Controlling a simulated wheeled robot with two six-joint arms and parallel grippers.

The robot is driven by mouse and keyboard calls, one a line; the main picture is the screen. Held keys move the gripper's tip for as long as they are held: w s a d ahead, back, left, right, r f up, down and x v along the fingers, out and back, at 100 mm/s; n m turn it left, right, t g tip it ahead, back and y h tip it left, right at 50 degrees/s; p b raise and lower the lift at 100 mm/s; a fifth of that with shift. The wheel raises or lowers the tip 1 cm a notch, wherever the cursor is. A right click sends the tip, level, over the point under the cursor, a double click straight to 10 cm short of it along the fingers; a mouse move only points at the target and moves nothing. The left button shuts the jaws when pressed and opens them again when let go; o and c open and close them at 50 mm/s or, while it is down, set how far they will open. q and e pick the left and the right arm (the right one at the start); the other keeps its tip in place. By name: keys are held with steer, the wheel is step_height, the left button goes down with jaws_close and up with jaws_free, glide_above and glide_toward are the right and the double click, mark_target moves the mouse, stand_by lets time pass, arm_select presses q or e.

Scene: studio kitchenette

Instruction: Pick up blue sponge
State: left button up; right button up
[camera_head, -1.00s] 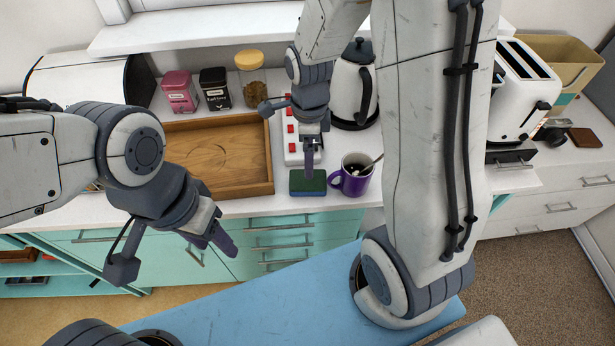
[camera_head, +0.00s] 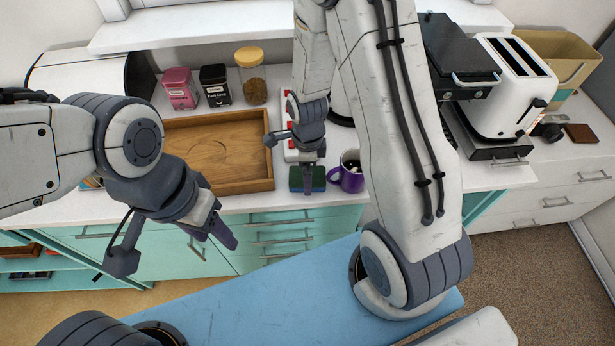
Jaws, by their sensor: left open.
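The blue sponge (camera_head: 319,180), with a green top face, lies flat near the front edge of the white counter, just left of a purple mug. My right gripper (camera_head: 308,185) points down in front of or over the middle of the sponge and hides part of it. Its fingers show edge-on, so I cannot tell whether they are open, or whether they touch the sponge. My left gripper (camera_head: 226,236) is open and empty, in front of the teal drawers and lower left of the sponge.
The purple mug (camera_head: 349,180) stands close to the sponge's right side. A wooden tray (camera_head: 262,185) is to the left, and a red-and-white item (camera_head: 290,153) is behind. A toaster (camera_head: 510,90) and a black appliance (camera_head: 455,55) stand right. My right arm hides most of the kettle.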

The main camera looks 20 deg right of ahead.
steer(key=c, duration=1.2)
steer(key=shift+o, duration=0.2)
steer(key=shift+r, duration=0.1)
steer(key=shift+b, duration=0.3)
steer(key=shift+s+a+r, duration=0.1)
steer(key=shift+r, duration=0.1)
steer(key=s+a+b, duration=0.1)
steer(key=s, duration=0.1)
steer(key=s+a+b, duration=0.1)
steer(key=s+a, duration=0.1)
steer(key=s+a+b, duration=0.1)
steer(key=s, duration=0.2)
steer(key=shift+a+f, duration=0.1)
steer(key=shift+a, duration=0.2)
steer(key=s+a+b, duration=0.5)
steer(key=s+b, duration=0.3)
steer(key=b, duration=0.6)
